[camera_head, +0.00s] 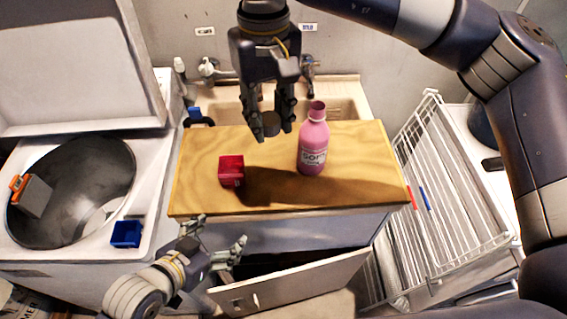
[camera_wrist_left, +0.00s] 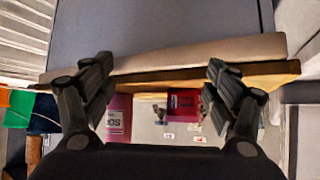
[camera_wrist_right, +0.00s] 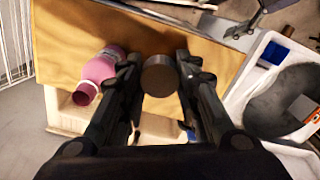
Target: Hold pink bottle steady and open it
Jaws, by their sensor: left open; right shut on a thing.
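The pink bottle (camera_head: 312,147) stands upright on the wooden countertop (camera_head: 370,165), its mouth bare. It also shows in the right wrist view (camera_wrist_right: 98,70) and partly in the left wrist view (camera_wrist_left: 118,120). My right gripper (camera_head: 271,121) is shut on a dark round cap (camera_wrist_right: 160,76), held above the counter to the left of the bottle, apart from it. My left gripper (camera_head: 221,236) is open and empty in front of the counter, below its front edge, apart from the bottle. Its spread fingers also show in the left wrist view (camera_wrist_left: 160,68).
A red box (camera_head: 231,170) stands on the counter left of the bottle. A sink (camera_head: 345,108) with taps lies behind. An open washer (camera_head: 140,180) is at left, a white drying rack (camera_head: 450,215) at right. An open cabinet door (camera_head: 295,283) juts out in front.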

